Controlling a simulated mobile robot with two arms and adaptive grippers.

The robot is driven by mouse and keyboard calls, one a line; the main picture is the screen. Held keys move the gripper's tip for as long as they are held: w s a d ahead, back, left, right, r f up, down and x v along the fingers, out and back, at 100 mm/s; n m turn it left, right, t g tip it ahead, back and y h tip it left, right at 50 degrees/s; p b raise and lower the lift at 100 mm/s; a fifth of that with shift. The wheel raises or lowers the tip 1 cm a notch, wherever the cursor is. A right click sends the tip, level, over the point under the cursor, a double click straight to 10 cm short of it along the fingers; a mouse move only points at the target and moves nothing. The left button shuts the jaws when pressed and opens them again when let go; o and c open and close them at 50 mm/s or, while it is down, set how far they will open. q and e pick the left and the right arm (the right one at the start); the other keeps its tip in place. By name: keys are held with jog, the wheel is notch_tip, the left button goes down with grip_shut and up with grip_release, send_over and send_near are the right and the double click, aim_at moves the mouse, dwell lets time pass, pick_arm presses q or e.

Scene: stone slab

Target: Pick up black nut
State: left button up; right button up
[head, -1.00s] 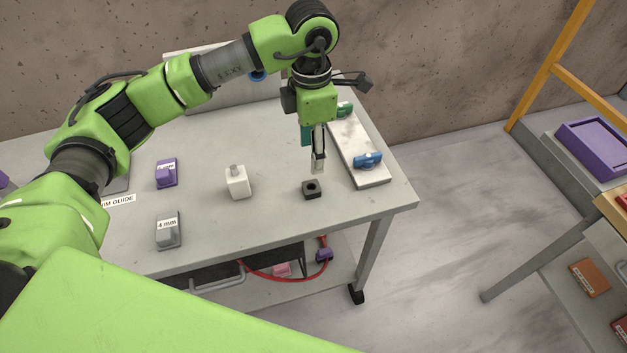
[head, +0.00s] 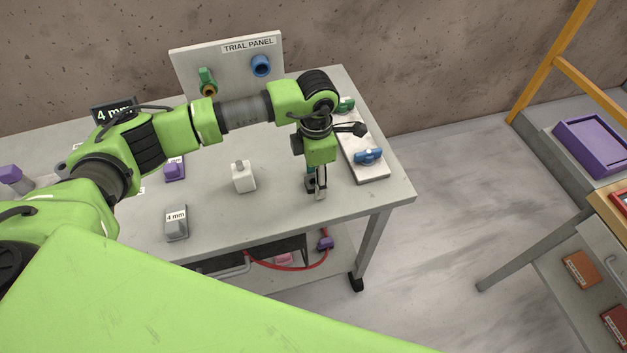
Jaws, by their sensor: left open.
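The black nut (head: 309,185) is a small dark block with a hole, on the grey table (head: 270,213) near its front right part. It is partly hidden behind my left gripper's fingers. My left gripper (head: 317,188) points down at the nut, with its fingers open and low by the table top. The fingers overlap the nut in the picture; I cannot tell whether they touch it. My right gripper is not in view.
A white bottle-like block (head: 244,178) stands left of the nut. A grey 4 mm block (head: 176,223) and a purple block (head: 174,169) are further left. A pale slab (head: 373,173) with blue and green handles lies close right. The trial panel (head: 222,68) stands behind.

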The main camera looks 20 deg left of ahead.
pick_arm(q)
jog(key=shift+c, duration=0.3)
jog(key=c, duration=1.1)
jog(key=shift+c, duration=0.7)
